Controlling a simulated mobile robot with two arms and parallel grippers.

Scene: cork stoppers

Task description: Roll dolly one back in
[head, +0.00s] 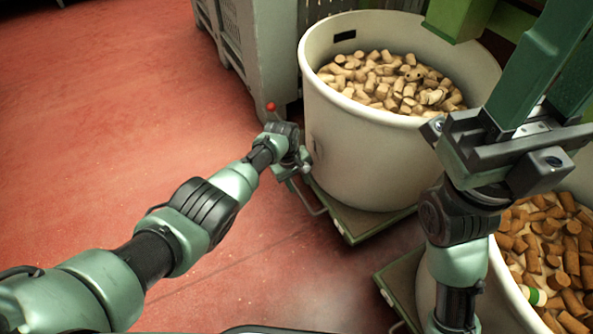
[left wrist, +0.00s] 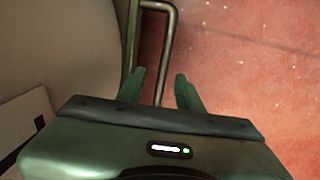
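A green-edged dolly (head: 358,226) stands under a large off-white bin (head: 375,150) full of corks. Its bent metal handle (head: 311,203) sticks out at its left side; the handle also shows in the left wrist view (left wrist: 169,45). My left gripper (head: 289,176) is at this handle, low beside the bin. In the left wrist view its two green fingers (left wrist: 160,88) are apart, with the handle bar running between them; I cannot tell if they touch it. My right gripper (head: 545,75) is raised at the right, close to the camera; its finger gap is unclear.
A second dolly (head: 402,275) with another cork bin (head: 510,290) stands at the lower right, close to the first. Grey slatted crates (head: 245,45) stand behind, left of the first bin. The red floor (head: 120,110) at the left is clear.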

